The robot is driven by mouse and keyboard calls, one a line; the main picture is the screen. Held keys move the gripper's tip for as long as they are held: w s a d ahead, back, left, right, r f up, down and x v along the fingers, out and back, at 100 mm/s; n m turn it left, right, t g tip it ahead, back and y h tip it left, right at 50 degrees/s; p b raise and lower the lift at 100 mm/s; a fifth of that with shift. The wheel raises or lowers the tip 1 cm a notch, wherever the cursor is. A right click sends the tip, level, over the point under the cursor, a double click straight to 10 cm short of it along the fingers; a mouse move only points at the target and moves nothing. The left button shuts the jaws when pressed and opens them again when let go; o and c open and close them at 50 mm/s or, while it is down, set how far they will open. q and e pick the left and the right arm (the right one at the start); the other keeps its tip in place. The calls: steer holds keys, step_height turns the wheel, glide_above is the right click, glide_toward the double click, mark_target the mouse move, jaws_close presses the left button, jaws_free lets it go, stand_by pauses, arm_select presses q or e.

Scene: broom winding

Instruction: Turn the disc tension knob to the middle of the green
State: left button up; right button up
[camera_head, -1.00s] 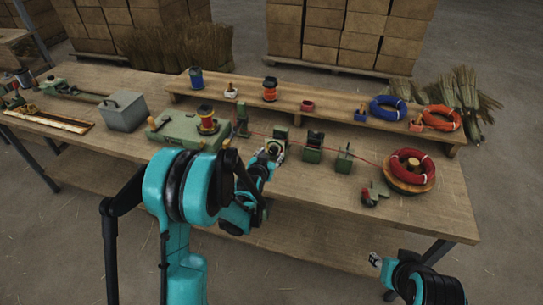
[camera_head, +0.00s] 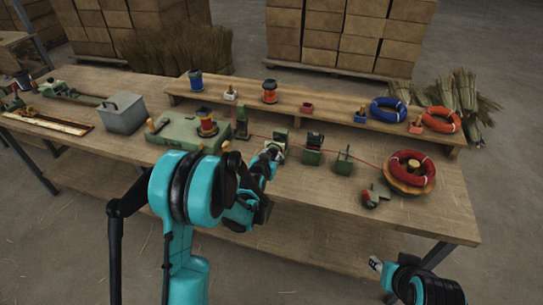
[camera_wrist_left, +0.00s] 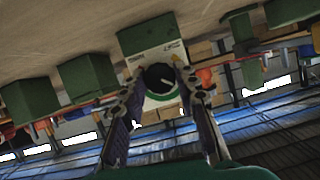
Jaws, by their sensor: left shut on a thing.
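The disc tension knob (camera_wrist_left: 158,77) is black and round with a white pointer line. It sits on a white dial plate (camera_wrist_left: 147,58) on the front of a green block (camera_wrist_left: 148,35). A green arc (camera_wrist_left: 162,115) shows on the dial's lower side in the wrist view. The pointer slants toward the lower right there; its exact spot against the green is hard to tell. My left gripper (camera_head: 271,154) has its fingers on both sides of the knob, shut on it. My right gripper (camera_head: 375,263) is away from the bench at lower right, too small to read.
A red strand runs along several green devices (camera_head: 313,150) to a red coil (camera_head: 408,165) on a wooden disc. A green machine with a spool (camera_head: 207,127) stands left of my gripper. A raised shelf (camera_head: 330,116) runs behind. The bench's front right is mostly clear.

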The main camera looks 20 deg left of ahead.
arm_select(q)
steer(key=m+y, duration=0.1)
steer(key=m+b, duration=0.1)
steer(key=m+y+b, duration=0.1)
steer(key=m, duration=0.1)
steer(key=shift+d+f+t+y, duration=0.15)
steer(key=shift+d+t+y, duration=0.1)
steer(key=shift+t+y, duration=0.05)
steer(key=shift+m+t+y+b, duration=0.3)
steer(key=shift+m+y, duration=0.6)
steer(key=shift+m, duration=0.5)
steer(key=o, duration=1.2)
steer(key=shift+c, duration=0.2)
steer(key=shift+s, duration=0.1)
